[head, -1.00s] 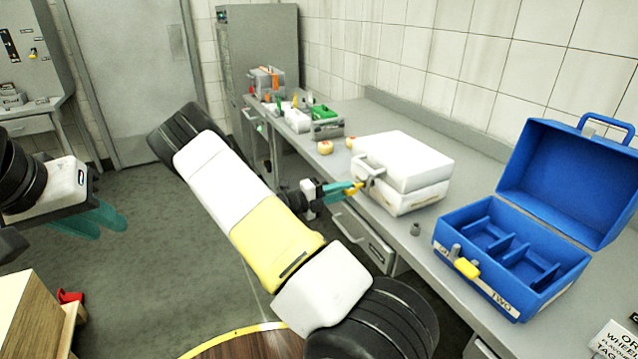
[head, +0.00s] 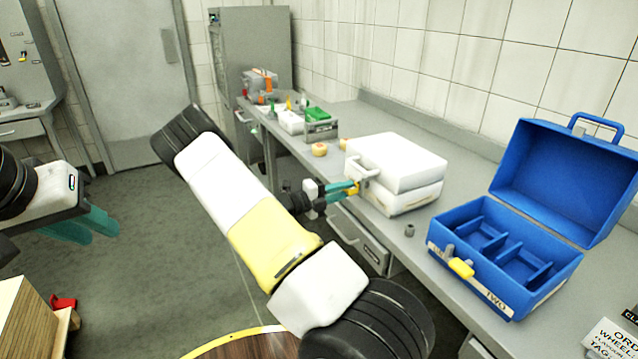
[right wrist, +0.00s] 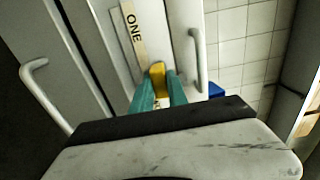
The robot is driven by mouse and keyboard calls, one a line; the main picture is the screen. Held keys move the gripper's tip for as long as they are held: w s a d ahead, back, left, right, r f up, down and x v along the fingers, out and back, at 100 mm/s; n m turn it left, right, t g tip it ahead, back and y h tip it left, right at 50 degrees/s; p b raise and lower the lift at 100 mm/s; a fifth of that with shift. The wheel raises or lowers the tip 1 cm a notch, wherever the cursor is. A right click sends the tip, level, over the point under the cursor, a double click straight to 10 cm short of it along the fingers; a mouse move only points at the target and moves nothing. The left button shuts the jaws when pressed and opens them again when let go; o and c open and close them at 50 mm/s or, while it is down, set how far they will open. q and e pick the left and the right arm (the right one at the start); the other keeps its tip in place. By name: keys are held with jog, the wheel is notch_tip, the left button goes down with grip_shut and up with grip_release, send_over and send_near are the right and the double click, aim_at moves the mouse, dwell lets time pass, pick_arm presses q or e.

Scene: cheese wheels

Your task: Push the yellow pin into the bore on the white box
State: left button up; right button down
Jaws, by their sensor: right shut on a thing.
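The white box (head: 405,165) stands shut on the bench, its handle side facing my right gripper (head: 351,188). That gripper is shut on the yellow pin (head: 355,187), held level with the box's front below the handle. In the right wrist view, the pin (right wrist: 157,72) sits between the teal fingertips (right wrist: 158,88), its end at the front of the white box (right wrist: 182,45) beside a label reading ONE. The bore is hidden, and I cannot tell how deep the pin sits in it. My left gripper (head: 90,226) is far left, away from the bench; its finger gap is unclear.
An open blue case (head: 500,265) with empty compartments stands right of the white box. A small grey piece (head: 409,230) lies between them. Cheese wheels (head: 319,150) and small bins (head: 320,130) sit farther back. A drawer handle (right wrist: 38,92) juts out below the bench edge.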

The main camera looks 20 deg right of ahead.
jog(key=shift+d, duration=0.25)
jog(key=c, duration=1.2)
grip_release()
jog(key=shift+c, duration=0.2)
jog(key=a, duration=0.7)
jog(key=shift+s+a, duration=0.3)
jog(key=shift+a, duration=0.1)
